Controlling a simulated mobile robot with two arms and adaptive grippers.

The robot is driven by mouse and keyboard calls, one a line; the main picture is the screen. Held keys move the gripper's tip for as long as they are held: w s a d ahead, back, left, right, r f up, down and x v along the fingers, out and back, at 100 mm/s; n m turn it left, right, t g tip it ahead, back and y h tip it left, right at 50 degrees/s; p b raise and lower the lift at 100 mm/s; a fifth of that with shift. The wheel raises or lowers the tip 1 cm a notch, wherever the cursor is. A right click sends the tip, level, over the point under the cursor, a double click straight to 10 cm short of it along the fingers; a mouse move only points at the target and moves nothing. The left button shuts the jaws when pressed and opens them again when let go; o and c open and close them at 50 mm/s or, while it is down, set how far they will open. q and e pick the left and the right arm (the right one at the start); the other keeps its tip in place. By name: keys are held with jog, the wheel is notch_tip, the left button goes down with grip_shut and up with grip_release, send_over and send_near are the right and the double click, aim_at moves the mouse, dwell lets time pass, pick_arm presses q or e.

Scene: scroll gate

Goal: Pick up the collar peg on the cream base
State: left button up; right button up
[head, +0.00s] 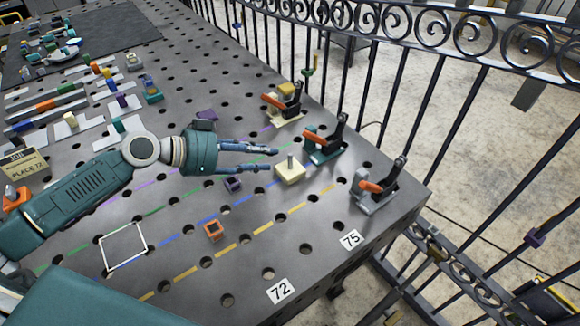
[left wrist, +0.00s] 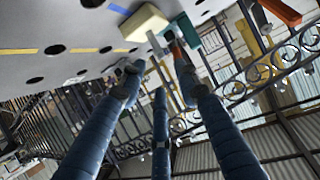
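The cream base (head: 289,174) is a small block on the dark perforated table, with a thin grey collar peg (head: 290,159) standing upright on it. My left gripper (head: 272,159) reaches in from the left with its blue fingers apart, tips just left of the peg and pointing at it. In the left wrist view the cream base (left wrist: 143,22) and the peg (left wrist: 155,43) show beyond the spread fingertips (left wrist: 158,75). The gripper looks empty; I cannot tell whether a finger touches the peg. My right gripper is not in view.
Orange-handled clamps (head: 325,143) stand behind and right of the base, one teal and close by. A small purple block (head: 232,184) lies below the gripper. An orange square piece (head: 213,230) and white square outline (head: 125,247) are nearer. A black railing (head: 440,75) runs beyond the table.

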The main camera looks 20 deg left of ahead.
aim_at(290, 155)
pick_arm(q)
jog(key=p+x, duration=0.2)
jog(key=x, duration=0.4)
jog(key=shift+w+a+r+p, duration=0.15)
jog(key=shift+w+a+p, duration=0.05)
jog(key=shift+p, duration=0.2)
jog(key=shift+w+d+f, duration=0.2)
jog(key=shift+d+f, duration=0.05)
jog(key=shift+f, duration=0.05)
jog(key=shift+a, duration=0.1)
jog(key=shift+c, duration=0.5)
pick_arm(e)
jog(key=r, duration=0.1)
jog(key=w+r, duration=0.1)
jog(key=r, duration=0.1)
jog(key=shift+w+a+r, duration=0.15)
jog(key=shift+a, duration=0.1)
pick_arm(q)
jog(key=shift+s, duration=0.1)
grip_shut()
jog(key=shift+r, duration=0.2)
